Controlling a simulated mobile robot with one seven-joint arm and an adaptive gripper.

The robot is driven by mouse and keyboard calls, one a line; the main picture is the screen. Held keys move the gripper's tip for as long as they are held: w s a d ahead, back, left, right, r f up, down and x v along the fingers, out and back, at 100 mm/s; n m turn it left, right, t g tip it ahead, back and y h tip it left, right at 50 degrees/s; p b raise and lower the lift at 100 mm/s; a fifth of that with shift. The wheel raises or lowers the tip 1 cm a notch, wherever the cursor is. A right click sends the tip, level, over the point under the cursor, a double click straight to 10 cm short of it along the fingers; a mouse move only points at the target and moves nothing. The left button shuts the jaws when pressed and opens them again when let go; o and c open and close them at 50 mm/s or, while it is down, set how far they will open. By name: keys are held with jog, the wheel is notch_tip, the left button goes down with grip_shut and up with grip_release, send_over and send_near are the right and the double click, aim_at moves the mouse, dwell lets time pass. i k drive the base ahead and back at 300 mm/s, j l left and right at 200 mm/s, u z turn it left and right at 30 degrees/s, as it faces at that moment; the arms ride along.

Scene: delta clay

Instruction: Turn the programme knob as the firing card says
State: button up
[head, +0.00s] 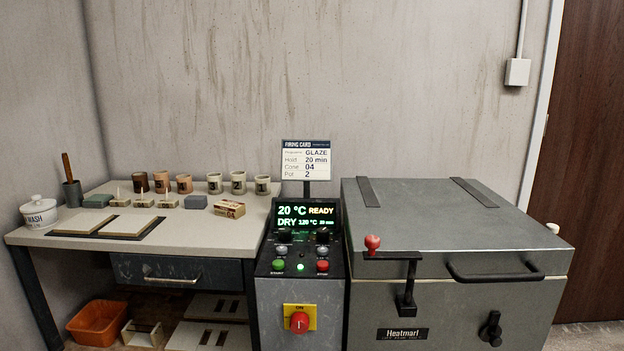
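The firing card (306,160) stands on a post behind the control box. It reads programme GLAZE, hold 20 min, cone 04 and a last line with 2. The controller display (306,214) reads 20 °C READY, with DRY and 120 °C below. Under the display, small dark knobs sit at the left (281,238) and right (322,237) of the panel; their labels are too small to read, so I cannot tell which is the programme knob. My gripper is out of view.
The panel has a green START button (278,265) and red STOP button (323,266). A red switch (299,322) on yellow sits below. The closed kiln (450,225) stands right, its red-tipped latch (373,243) sticking up. A table (200,243) with pots and blocks stands left.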

aim_at(283, 233)
jog(key=i+j+u, duration=0.25)
jog(key=i, duration=0.25)
jog(key=i+u, duration=0.3)
jog(key=i, duration=0.25)
